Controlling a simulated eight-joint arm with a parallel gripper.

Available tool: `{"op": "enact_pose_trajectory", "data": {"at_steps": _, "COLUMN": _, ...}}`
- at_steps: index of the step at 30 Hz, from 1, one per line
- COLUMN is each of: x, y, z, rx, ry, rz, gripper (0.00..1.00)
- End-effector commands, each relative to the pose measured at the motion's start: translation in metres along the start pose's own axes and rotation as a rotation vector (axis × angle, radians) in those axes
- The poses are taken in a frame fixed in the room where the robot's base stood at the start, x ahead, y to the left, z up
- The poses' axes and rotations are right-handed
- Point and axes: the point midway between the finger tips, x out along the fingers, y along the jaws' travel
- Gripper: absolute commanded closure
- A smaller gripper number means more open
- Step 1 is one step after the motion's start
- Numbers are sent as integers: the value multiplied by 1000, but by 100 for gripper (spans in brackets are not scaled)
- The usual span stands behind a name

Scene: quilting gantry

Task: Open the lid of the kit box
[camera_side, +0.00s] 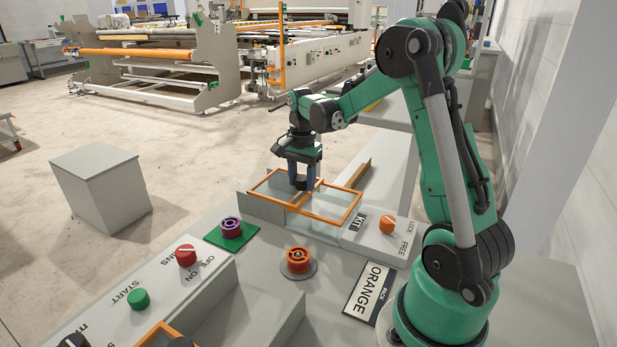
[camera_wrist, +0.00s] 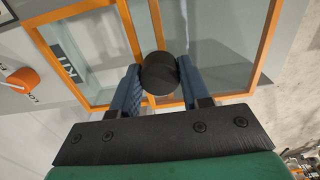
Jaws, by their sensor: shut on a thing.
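The kit box (camera_side: 313,229) stands on the bench below my gripper, with a "KIT" label at its near right corner. Its clear lid with an orange frame (camera_side: 325,220) lies about level over the box in the side view. My gripper (camera_side: 300,183) points down at the middle of the lid. In the wrist view my gripper (camera_wrist: 159,78) has its two blue fingers closed on both sides of a round black knob (camera_wrist: 159,70). The orange frame (camera_wrist: 265,35) and clear panes show around the knob.
An orange dial (camera_side: 388,224) marked "LOCK" and "FREE" sits right of the box; its setting is hard to read. A brown bar (camera_side: 358,173) stands behind.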

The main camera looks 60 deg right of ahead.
Motion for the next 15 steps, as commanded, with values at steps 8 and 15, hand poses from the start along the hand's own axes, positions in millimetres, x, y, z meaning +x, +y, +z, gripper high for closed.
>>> {"op": "enact_pose_trajectory", "data": {"at_steps": 8, "x": 0, "y": -29, "z": 0, "rx": 1, "ry": 3, "rz": -1, "gripper": 100}}
{"op": "enact_pose_trajectory", "data": {"at_steps": 15, "x": 0, "y": -29, "z": 0, "rx": 2, "ry": 4, "rz": -1, "gripper": 100}}
